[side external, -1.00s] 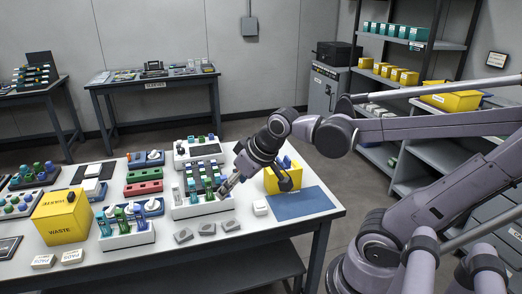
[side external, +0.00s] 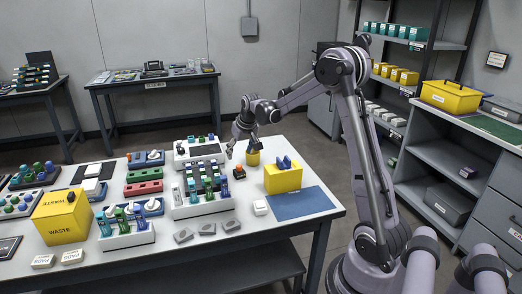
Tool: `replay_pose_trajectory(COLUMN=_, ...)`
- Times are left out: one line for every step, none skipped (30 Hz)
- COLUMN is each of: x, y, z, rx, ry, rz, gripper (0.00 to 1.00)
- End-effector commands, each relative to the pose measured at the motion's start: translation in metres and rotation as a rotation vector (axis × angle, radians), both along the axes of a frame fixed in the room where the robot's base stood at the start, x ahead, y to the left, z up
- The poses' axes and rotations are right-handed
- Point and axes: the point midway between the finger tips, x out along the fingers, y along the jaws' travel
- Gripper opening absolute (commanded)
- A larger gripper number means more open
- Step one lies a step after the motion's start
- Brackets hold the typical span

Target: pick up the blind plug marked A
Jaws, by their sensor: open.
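My gripper (side external: 241,151) is open, fingers pointing down, near the far right edge of the white table (side external: 285,155). It is behind the white rack of green and blue vials (side external: 203,211). A small yellow cup-like thing (side external: 253,158) stands close to its right finger; I cannot tell if they touch. A small orange-and-black piece (side external: 239,173) sits on the table in front of the gripper. No letter A is readable at this size, so I cannot tell which thing is the blind plug marked A. Nothing shows between the fingers.
A yellow box with blue parts (side external: 283,180) and a blue mat (side external: 304,204) are at the table's right. A white instrument (side external: 199,150) stands left of the gripper. Several grey blocks (side external: 207,229) lie at the front. A yellow waste box (side external: 61,217) is at the left.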

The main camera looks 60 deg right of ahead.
Motion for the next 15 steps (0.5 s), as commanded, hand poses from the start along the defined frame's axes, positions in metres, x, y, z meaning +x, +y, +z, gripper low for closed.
replay_pose_trajectory(x=0.001, y=-0.011, z=-0.008, rx=0.003, ry=0.005, rz=-0.015, gripper=0.66)
replay_pose_trajectory(x=0.001, y=-0.015, z=-0.012, rx=0.005, ry=0.007, rz=-0.022, gripper=0.66)
replay_pose_trajectory(x=0.001, y=-0.020, z=-0.015, rx=0.007, ry=0.010, rz=-0.029, gripper=0.66)
replay_pose_trajectory(x=0.001, y=-0.023, z=-0.018, rx=0.008, ry=0.011, rz=-0.032, gripper=0.66)
replay_pose_trajectory(x=0.001, y=-0.025, z=-0.020, rx=0.008, ry=0.013, rz=-0.036, gripper=0.66)
replay_pose_trajectory(x=0.002, y=-0.027, z=-0.022, rx=0.008, ry=0.014, rz=-0.038, gripper=0.66)
replay_pose_trajectory(x=0.002, y=-0.029, z=-0.024, rx=0.009, ry=0.013, rz=-0.039, gripper=0.66)
replay_pose_trajectory(x=0.003, y=-0.029, z=-0.026, rx=0.010, ry=0.014, rz=-0.040, gripper=0.66)
replay_pose_trajectory(x=0.004, y=-0.031, z=-0.030, rx=0.009, ry=0.014, rz=-0.040, gripper=0.66)
replay_pose_trajectory(x=0.005, y=-0.031, z=-0.034, rx=0.009, ry=0.014, rz=-0.040, gripper=0.66)
replay_pose_trajectory(x=0.007, y=-0.032, z=-0.037, rx=0.010, ry=0.014, rz=-0.040, gripper=0.66)
replay_pose_trajectory(x=0.009, y=-0.033, z=-0.042, rx=0.010, ry=0.014, rz=-0.040, gripper=0.66)
replay_pose_trajectory(x=0.010, y=-0.034, z=-0.047, rx=0.010, ry=0.014, rz=-0.040, gripper=0.66)
replay_pose_trajectory(x=0.011, y=-0.035, z=-0.051, rx=0.010, ry=0.014, rz=-0.040, gripper=0.66)
replay_pose_trajectory(x=0.013, y=-0.036, z=-0.055, rx=0.009, ry=0.013, rz=-0.039, gripper=0.66)
